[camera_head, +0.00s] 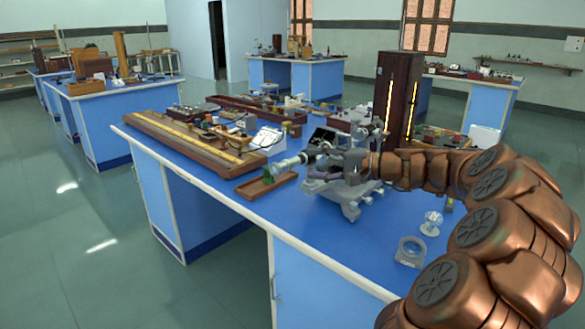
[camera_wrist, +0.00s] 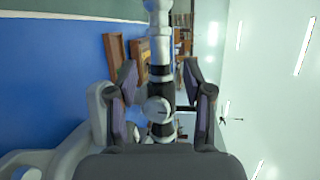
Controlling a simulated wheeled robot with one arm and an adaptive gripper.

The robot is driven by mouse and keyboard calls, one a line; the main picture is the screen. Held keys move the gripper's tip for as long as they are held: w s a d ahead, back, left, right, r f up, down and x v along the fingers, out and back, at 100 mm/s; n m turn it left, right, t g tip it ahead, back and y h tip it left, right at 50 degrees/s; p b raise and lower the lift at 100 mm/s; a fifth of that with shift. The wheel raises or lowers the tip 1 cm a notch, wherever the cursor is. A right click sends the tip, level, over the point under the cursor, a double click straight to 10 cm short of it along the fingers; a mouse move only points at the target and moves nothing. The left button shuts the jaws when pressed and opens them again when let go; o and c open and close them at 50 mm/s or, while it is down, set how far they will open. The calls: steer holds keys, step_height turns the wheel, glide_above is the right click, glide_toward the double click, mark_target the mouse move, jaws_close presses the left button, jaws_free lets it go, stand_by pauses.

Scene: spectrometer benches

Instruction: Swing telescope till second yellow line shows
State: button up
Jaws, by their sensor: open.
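The spectrometer stands on the blue bench, its grey base (camera_head: 350,207) partly hidden behind my arm. Its telescope tube (camera_head: 288,163) points left in the head view, over a small wooden tray. In the wrist view the silver and black telescope (camera_wrist: 160,45) runs up the middle, between my fingers. My gripper (camera_wrist: 160,92) is open, with one finger on each side of the tube; I cannot tell whether either touches it. In the head view my gripper (camera_head: 328,168) is at the telescope, small and partly hidden. No eyepiece image or yellow line shows in either view.
A dark lamp housing (camera_head: 393,75) with glowing slits stands behind my arm. A wooden tray (camera_head: 250,190) lies by the bench's front edge, with a long wooden bench (camera_head: 185,143) to the left.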

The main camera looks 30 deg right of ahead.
mark_target(297, 163)
steer(key=x, duration=0.6)
steer(key=shift+w+a+f, duration=0.1)
steer(key=shift+w+a, duration=0.1)
jaws_close()
stand_by(0.3)
